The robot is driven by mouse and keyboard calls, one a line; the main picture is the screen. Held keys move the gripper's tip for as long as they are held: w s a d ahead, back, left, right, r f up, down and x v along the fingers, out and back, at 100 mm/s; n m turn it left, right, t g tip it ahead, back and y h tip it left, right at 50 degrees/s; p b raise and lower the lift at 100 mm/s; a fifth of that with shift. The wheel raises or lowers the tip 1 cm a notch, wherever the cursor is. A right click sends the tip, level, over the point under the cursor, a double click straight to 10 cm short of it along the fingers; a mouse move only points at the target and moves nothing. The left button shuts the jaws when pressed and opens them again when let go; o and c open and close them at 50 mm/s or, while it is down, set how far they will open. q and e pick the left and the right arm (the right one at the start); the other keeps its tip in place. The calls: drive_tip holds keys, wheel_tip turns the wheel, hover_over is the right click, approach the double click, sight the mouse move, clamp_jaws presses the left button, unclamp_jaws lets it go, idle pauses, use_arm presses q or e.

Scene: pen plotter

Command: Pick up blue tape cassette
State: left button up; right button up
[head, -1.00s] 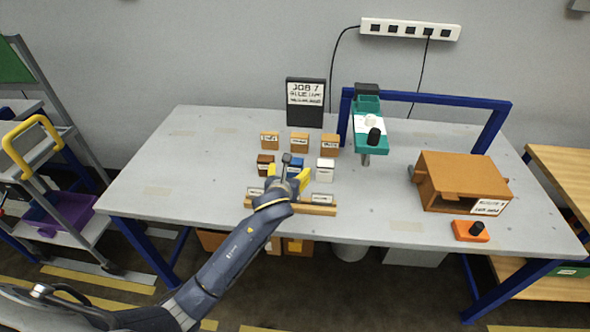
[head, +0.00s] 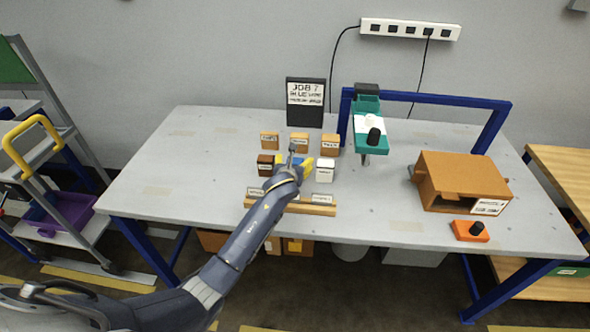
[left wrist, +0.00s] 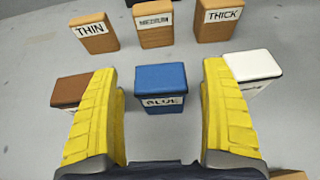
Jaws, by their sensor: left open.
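The blue tape cassette (left wrist: 160,82), labelled BLUE, stands on the table between a brown cassette (left wrist: 70,92) and a white cassette (left wrist: 253,66) in the left wrist view. In the head view the blue cassette is mostly hidden behind my left gripper (head: 293,164). In the left wrist view my left gripper (left wrist: 160,115) is open, with its yellow fingers on either side of the blue cassette in the picture. I cannot tell whether the fingers touch it. My right gripper is not in view.
Orange blocks labelled THIN (left wrist: 95,35), MEDIUM (left wrist: 155,24) and THICK (left wrist: 217,20) stand in a row behind. A wooden rack (head: 315,210) lies in front. A teal plotter head (head: 370,140) on a blue frame and an orange box (head: 462,180) stand to the right. The table's left side is clear.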

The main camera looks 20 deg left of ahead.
use_arm(q)
drive_tip(key=shift+x, duration=1.05)
drive_tip(key=shift+c, duration=0.2)
drive_tip(key=c, duration=1.3)
